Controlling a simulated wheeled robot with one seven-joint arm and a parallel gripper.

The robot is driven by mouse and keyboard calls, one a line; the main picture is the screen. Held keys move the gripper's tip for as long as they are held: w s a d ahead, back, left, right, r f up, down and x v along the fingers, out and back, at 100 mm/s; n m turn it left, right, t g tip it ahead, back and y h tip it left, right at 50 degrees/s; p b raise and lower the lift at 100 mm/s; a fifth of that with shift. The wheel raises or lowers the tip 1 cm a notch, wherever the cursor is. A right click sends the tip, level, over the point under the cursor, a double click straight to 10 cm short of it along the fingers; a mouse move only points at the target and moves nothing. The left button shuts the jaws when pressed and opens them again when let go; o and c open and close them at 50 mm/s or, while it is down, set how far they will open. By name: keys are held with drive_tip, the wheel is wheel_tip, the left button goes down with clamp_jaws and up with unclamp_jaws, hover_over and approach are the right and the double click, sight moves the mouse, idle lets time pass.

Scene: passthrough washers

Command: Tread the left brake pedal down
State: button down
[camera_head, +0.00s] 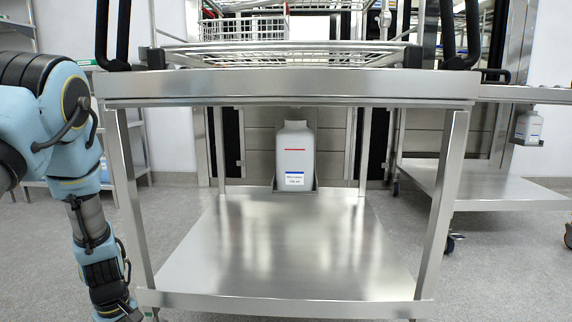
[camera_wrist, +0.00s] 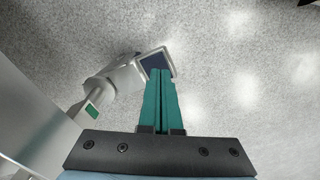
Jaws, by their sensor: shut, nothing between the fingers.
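My gripper (camera_wrist: 160,72) points down at the floor in the wrist view, its two teal fingers pressed together with nothing between them. The left brake pedal (camera_wrist: 151,62), a grey metal frame with a dark pad, sits at the fingertips. The fingertips overlap its lower edge in the picture; whether they touch it I cannot tell. A grey rounded caster part (camera_wrist: 115,83) joins the pedal on the left. In the head view my arm reaches down along the left side of the steel trolley (camera_head: 270,84), and its lower end runs toward the bottom edge. The pedal does not show there.
The trolley has a bare lower shelf (camera_head: 285,255) and left front leg (camera_head: 130,195), close beside my arm. A white bottle (camera_head: 295,155) stands in a holder at the back. Another steel cart (camera_head: 480,185) is at right. Grey speckled floor (camera_wrist: 240,75) is clear right of the pedal.

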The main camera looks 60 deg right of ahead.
drive_tip(key=shift+f+b, duration=0.3)
drive_tip(key=shift+f, duration=0.5)
drive_tip(key=shift+f+b, duration=0.3)
drive_tip(key=shift+f, duration=0.55)
wheel_tip(320, 180, up, 8)
drive_tip(key=p, duration=0.8)
drive_tip(key=shift+r, duration=0.1)
